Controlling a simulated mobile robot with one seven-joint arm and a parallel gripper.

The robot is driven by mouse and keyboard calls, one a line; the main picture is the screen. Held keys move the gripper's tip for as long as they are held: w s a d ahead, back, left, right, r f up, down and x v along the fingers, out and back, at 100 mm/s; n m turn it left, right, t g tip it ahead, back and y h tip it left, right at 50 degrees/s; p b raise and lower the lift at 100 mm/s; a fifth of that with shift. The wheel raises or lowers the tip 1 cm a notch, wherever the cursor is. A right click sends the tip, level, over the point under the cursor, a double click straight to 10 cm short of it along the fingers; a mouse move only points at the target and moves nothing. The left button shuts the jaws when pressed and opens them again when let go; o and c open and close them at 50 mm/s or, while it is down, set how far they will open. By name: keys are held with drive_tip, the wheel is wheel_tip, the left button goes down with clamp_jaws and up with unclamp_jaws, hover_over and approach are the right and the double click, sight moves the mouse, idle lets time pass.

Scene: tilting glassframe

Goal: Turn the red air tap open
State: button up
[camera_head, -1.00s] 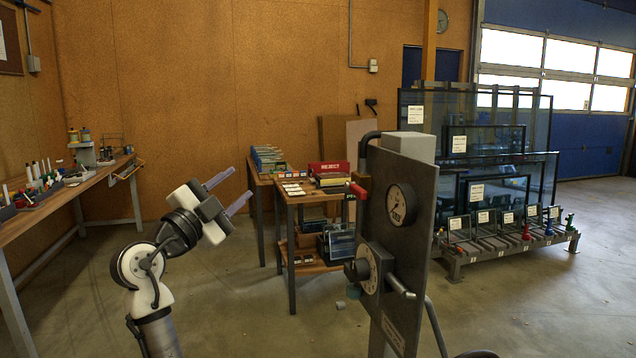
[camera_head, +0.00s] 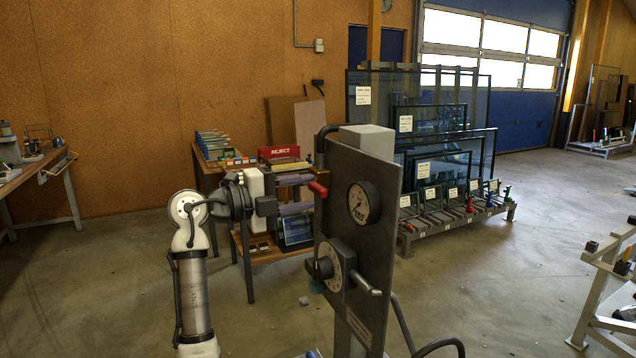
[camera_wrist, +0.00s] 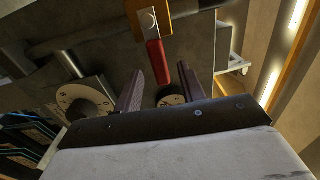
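The red air tap handle (camera_head: 317,189) sticks out from the upper left edge of the grey control panel (camera_head: 385,225). In the wrist view the red handle (camera_wrist: 156,62) hangs from an orange-yellow valve body (camera_wrist: 137,22) and lies ahead of the gap between my fingers. My gripper (camera_head: 300,195) is open, with two dark purplish fingers pointing toward the panel, just left of the handle in the head view. In the wrist view my gripper (camera_wrist: 161,70) shows its fingers on either side of the handle's end. I cannot tell whether either finger touches it.
A table with a red REJECT box (camera_head: 279,153) stands behind my gripper. Glass racks (camera_head: 450,160) stand behind right.

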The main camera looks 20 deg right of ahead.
sight(315, 190)
drive_tip(key=shift+w+d+p, duration=0.2)
drive_tip(key=shift+d+p, duration=0.05)
drive_tip(key=shift+d, duration=0.75)
drive_tip(key=shift+w+d+p, duration=0.2)
drive_tip(key=shift+d, duration=0.75)
drive_tip(key=shift+c, duration=0.4)
clamp_jaws()
